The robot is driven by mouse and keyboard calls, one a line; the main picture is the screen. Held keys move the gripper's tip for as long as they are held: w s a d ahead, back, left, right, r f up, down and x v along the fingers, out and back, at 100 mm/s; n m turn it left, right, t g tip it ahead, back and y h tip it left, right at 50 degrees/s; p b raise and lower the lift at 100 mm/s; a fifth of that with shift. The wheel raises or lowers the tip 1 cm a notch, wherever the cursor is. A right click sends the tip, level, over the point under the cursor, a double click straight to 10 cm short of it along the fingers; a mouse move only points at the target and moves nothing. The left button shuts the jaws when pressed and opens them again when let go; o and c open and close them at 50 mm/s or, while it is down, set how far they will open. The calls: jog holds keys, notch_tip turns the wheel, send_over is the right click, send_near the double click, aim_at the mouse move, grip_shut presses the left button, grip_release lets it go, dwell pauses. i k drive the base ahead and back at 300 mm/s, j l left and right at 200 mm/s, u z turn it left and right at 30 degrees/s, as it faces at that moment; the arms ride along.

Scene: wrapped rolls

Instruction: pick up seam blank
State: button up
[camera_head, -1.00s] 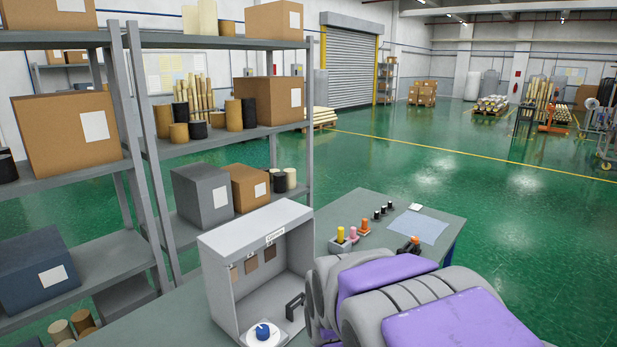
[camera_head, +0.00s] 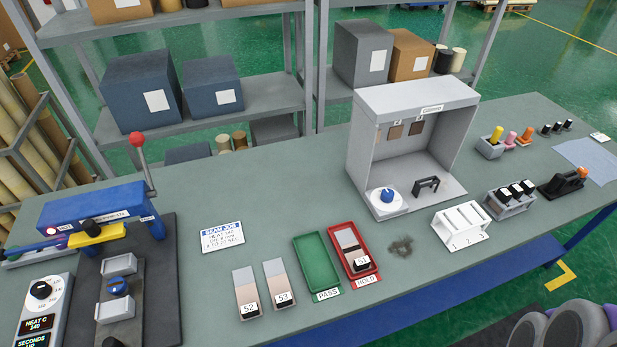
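The left blank (camera_head: 245,285) has a tag reading S2 or 52. The right blank (camera_head: 277,275) has one reading S3 or 53. A third blank (camera_head: 350,240), tagged S1 or 51, lies in the red HOLD tray (camera_head: 373,276). The green PASS tray (camera_head: 318,262) beside it is empty. My gripper is not in view; only a grey and purple part of my arm shows at the bottom right.
A blue sealing machine (camera_head: 95,207) with a red-knobbed lever and dials stands at the left. A job card (camera_head: 222,237) lies behind the blanks. A grey open box (camera_head: 420,98), a numbered white rack (camera_head: 461,222) and small holders fill the right. Shelves stand behind.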

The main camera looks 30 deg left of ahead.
aim_at(246, 289)
jog(key=j+u, duration=0.15)
jog(key=u, duration=2)
